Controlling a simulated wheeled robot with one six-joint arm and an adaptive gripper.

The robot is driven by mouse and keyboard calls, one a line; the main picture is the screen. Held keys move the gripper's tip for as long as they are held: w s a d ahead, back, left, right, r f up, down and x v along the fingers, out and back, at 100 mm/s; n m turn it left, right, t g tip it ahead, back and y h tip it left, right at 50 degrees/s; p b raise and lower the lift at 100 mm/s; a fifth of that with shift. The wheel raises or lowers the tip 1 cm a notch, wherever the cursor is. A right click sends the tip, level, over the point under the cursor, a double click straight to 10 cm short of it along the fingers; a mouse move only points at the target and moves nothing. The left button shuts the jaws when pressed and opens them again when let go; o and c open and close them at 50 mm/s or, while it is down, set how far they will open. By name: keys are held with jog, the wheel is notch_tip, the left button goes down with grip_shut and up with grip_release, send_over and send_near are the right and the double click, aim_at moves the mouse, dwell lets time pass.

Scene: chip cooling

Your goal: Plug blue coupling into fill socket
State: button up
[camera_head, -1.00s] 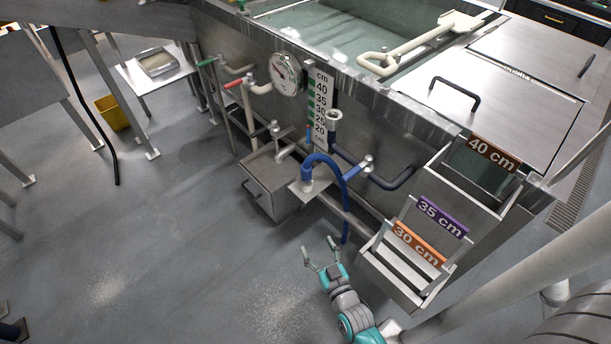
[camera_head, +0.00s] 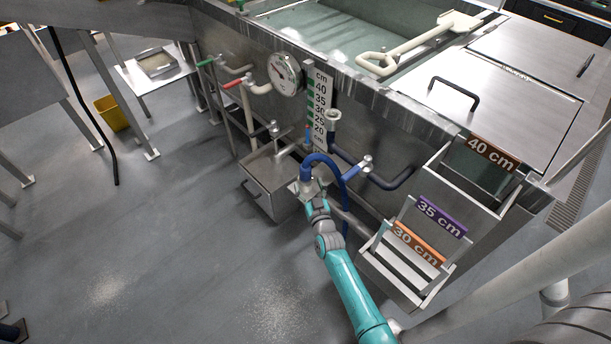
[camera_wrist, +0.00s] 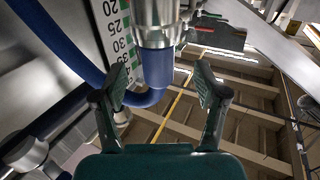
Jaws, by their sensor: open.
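The blue hose (camera_head: 341,166) arches beside the tank's front wall. In the wrist view a blue cylinder (camera_wrist: 157,68), apparently the blue coupling, sits under a wide metal collar (camera_wrist: 156,33). My gripper (camera_head: 312,190) is at the hose's left end in the head view, where it hides part of that end. In the wrist view my gripper (camera_wrist: 162,77) is open, one finger on each side of the blue cylinder, with visible gaps. A round metal fitting (camera_head: 332,116) on the wall beside the scale looks like the fill socket; I cannot be sure.
A metal box (camera_head: 262,190) stands left of the hose. A blue-handled valve (camera_head: 360,170) and a dark pipe (camera_head: 395,180) are to its right. The cm scale (camera_head: 318,105) is behind. Labelled racks (camera_head: 415,245) stand at right.

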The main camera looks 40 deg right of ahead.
aim_at(307, 178)
jog(key=shift+x, duration=2.8)
jog(key=shift+d, duration=0.1)
grip_shut()
